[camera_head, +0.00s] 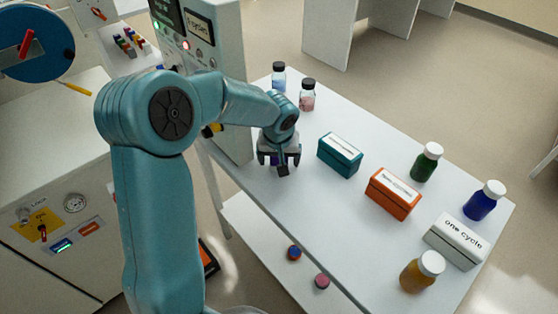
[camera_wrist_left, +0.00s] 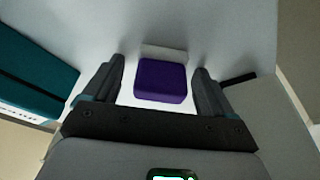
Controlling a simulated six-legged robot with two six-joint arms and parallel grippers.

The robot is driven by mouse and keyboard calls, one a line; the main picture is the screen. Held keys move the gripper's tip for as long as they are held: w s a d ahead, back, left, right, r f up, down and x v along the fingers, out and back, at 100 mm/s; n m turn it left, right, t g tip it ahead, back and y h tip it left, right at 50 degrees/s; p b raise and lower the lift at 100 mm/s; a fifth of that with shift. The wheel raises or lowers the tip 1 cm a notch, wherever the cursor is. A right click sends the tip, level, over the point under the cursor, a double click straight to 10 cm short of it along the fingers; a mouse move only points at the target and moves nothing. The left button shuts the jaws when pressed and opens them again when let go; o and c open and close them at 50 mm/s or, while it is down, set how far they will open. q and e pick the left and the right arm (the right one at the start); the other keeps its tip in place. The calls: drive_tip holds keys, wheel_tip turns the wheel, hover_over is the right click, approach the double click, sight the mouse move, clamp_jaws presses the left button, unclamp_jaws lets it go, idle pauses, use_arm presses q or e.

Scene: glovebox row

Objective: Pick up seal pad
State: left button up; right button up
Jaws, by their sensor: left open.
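A small purple block (camera_wrist_left: 161,82), which I take to be the seal pad, shows in the left wrist view on a white surface. It lies between the two fingers of my left gripper (camera_wrist_left: 158,72), with a gap on each side. The left gripper is open and points down at the table. In the head view my left gripper (camera_head: 279,164) is over the white table's left part and hides most of the purple block. My right gripper is in neither view.
On the white table (camera_head: 335,218), a teal box (camera_head: 340,155) stands right of the gripper, then an orange box (camera_head: 393,194) and a white "one cycle" box (camera_head: 455,241). Several capped bottles stand along the edges. A tall instrument (camera_head: 228,80) rises behind my arm.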

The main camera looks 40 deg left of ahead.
use_arm(q)
drive_tip(key=shift+r, duration=0.1)
drive_tip(key=c, duration=1.2)
drive_tip(key=shift+r, duration=0.6)
wheel_tip(320, 180, up, 3)
drive_tip(key=shift+f, duration=0.2)
drive_tip(key=s+a+b, duration=0.1)
drive_tip(key=s+b, duration=0.2)
drive_tip(key=s, duration=1.5)
drive_tip(key=shift+a+f, duration=0.15)
drive_tip(key=shift+a, duration=0.1)
